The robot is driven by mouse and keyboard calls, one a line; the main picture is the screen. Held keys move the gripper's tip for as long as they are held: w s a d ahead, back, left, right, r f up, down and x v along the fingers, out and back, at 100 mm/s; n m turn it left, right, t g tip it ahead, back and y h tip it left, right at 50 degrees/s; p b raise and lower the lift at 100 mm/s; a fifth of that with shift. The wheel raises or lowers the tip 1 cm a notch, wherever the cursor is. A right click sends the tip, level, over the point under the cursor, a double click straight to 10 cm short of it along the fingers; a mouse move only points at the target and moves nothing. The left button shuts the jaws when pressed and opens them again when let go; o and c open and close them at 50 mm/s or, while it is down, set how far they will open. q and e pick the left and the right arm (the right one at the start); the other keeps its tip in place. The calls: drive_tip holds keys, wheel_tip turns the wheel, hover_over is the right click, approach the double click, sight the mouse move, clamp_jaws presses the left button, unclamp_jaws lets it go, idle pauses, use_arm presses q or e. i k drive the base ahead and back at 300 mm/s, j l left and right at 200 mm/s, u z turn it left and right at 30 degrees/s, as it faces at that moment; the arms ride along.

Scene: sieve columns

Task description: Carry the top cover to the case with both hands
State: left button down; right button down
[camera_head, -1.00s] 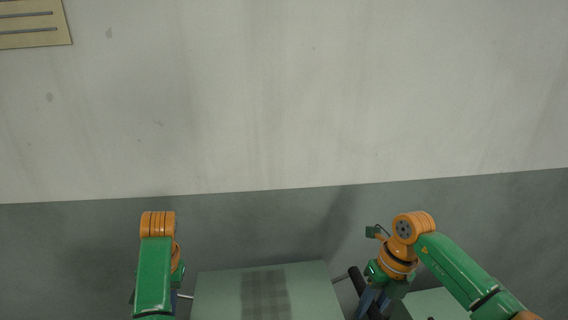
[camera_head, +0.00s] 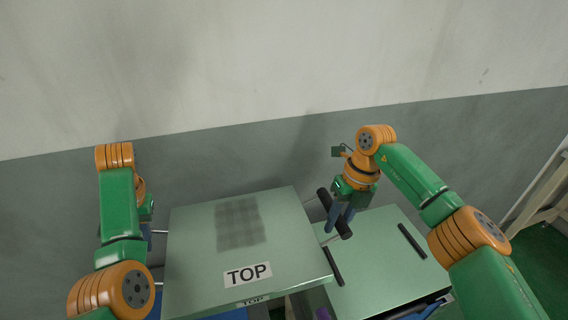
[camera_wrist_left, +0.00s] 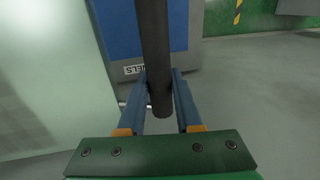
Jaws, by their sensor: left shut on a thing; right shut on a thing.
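The top cover (camera_head: 225,265) is a pale green panel marked TOP with a grey mesh patch, roughly level in front of me. My right gripper (camera_head: 338,217) is shut on the black handle (camera_head: 325,199) at its right side. In the head view my left arm hides the left gripper and left handle. In the left wrist view my left gripper (camera_wrist_left: 160,88) is shut on a black bar handle (camera_wrist_left: 154,45), with the cover's pale panel (camera_wrist_left: 45,75) beside it at left. I cannot tell which thing is the case.
A pale green-topped unit (camera_head: 375,262) with black handles stands right of the cover. A pale frame (camera_head: 540,195) stands at the far right. In the left wrist view, a blue unit with a label (camera_wrist_left: 133,70) stands ahead, with open grey floor (camera_wrist_left: 260,90) to the right.

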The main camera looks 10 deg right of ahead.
sight(374, 252)
drive_tip(key=l, duration=1.7)
